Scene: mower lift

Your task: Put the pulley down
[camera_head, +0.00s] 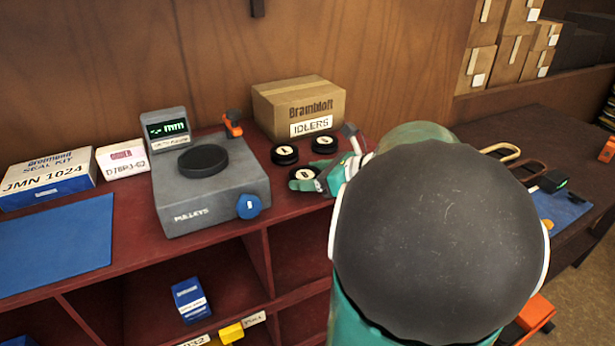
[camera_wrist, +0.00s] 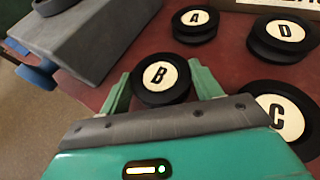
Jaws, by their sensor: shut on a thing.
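My gripper (camera_wrist: 160,88) is shut on the black pulley with the white label B (camera_wrist: 159,76), one green finger on each side of it. Pulley B also shows in the head view (camera_head: 304,173), partly covered by my gripper. It is level, label up, at or just above the red shelf top; I cannot tell if it touches. Black pulleys A (camera_wrist: 195,20) and D (camera_wrist: 284,33) stand behind it, apart from it. Pulley C (camera_wrist: 277,117) is close on its right in the wrist view; my arm hides it in the head view.
A grey gauge (camera_head: 215,198) with a black disc on top and a display stands left of the pulleys. The Brambloft IDLERS box (camera_head: 300,103) stands behind them. A blue mat (camera_head: 55,245) and small boxes are further left. My arm hides much of the right side.

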